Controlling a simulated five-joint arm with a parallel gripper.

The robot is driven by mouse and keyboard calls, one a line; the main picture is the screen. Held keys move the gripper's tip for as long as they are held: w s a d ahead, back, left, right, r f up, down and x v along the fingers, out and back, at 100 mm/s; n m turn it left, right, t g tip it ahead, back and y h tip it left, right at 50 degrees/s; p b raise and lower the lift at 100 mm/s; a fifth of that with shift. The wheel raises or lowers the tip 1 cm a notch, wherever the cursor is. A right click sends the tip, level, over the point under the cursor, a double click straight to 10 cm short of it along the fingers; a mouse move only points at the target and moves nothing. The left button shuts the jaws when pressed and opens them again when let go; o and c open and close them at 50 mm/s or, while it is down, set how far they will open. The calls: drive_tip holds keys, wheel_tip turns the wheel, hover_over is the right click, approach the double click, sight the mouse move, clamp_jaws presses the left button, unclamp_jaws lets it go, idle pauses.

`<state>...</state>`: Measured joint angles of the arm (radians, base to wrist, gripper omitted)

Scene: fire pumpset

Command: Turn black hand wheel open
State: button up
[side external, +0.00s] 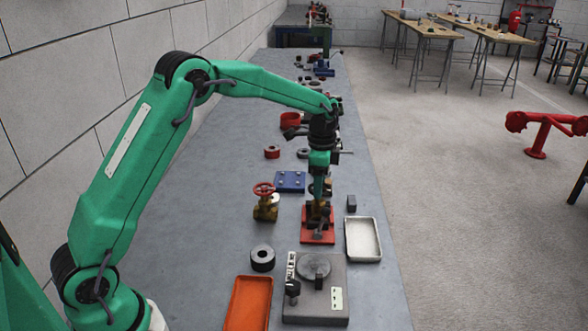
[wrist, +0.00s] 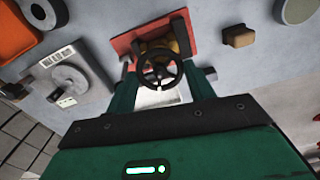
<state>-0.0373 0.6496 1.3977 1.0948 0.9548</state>
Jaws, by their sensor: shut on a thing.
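The black hand wheel (wrist: 160,67) shows in the wrist view on top of a brass valve body (wrist: 178,37), which stands on a red plate (wrist: 124,42). My gripper (wrist: 163,75) reaches over the wheel, with one green finger on each side of it, and is shut on it. In the side view, my gripper (side external: 319,188) points straight down at the valve on the red plate (side external: 316,238). There the wheel is mostly hidden by my gripper.
A valve with a red hand wheel (side external: 264,190) stands to the left. A grey device with a round plate (side external: 315,266) is in front, beside an orange tray (side external: 248,303) and a black ring (side external: 262,258). A pale tray (side external: 376,257) lies right; a blue block (side external: 290,181) is behind.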

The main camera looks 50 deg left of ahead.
drive_tip(key=n, duration=0.5)
drive_tip(key=shift+n, duration=0.4)
drive_tip(key=n, duration=0.4)
drive_tip(key=shift+r, duration=0.1)
drive_tip(key=n, duration=2.5)
drive_tip(key=shift+n, duration=0.4)
drive_tip(key=n, duration=0.4)
drive_tip(key=shift+n, duration=0.3)
